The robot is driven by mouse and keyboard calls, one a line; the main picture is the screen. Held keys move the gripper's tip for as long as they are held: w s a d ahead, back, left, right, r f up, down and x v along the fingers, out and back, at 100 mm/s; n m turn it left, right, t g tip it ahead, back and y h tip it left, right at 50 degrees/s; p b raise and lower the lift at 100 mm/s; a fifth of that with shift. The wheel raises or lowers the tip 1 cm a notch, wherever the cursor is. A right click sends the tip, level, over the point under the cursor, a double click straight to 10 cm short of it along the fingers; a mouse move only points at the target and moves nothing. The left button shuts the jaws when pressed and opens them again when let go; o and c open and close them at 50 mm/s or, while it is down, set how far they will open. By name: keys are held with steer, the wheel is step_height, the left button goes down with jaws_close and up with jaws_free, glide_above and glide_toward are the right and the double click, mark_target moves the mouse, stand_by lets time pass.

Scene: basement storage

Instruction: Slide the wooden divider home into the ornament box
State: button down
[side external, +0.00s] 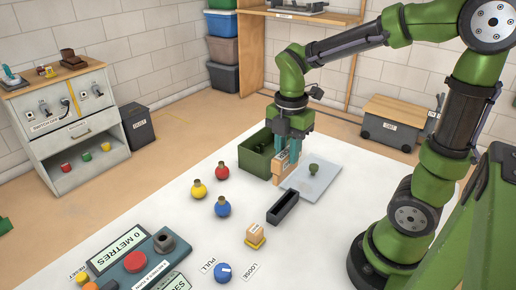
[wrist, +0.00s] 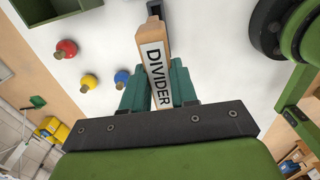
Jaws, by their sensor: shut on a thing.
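The wooden divider (wrist: 153,60) is a light wood piece with a white label reading DIVIDER. My gripper (wrist: 158,88) is shut on it, with a teal finger on each side. In the side view the divider (side external: 279,168) hangs upright below my gripper (side external: 290,146), at the near right of the open green ornament box (side external: 251,163). In the wrist view the box (wrist: 48,12) is at the top left, clearly apart from the divider. The box's inside is mostly hidden. I cannot tell how high the divider's lower end is above the table.
A black slotted holder (side external: 284,207) lies nearer the camera. A grey lid with a green knob (side external: 313,184) lies to the right. Red (side external: 222,171), yellow (side external: 198,189) and blue (side external: 222,207) baubles stand left. A small wooden block (side external: 256,234) and control panel (side external: 140,262) are in front.

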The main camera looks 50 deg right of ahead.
mark_target(287, 151)
step_height(287, 151, up, 3)
steer(key=shift+r, duration=0.1)
steer(key=w+d+m, duration=1.6)
steer(key=d+m, duration=0.1)
steer(key=m, duration=0.1)
steer(key=shift+f, duration=2.55)
steer(key=shift+f, duration=2.9)
steer(key=shift+f, duration=2.25)
steer(key=c, duration=0.8)
jaws_free()
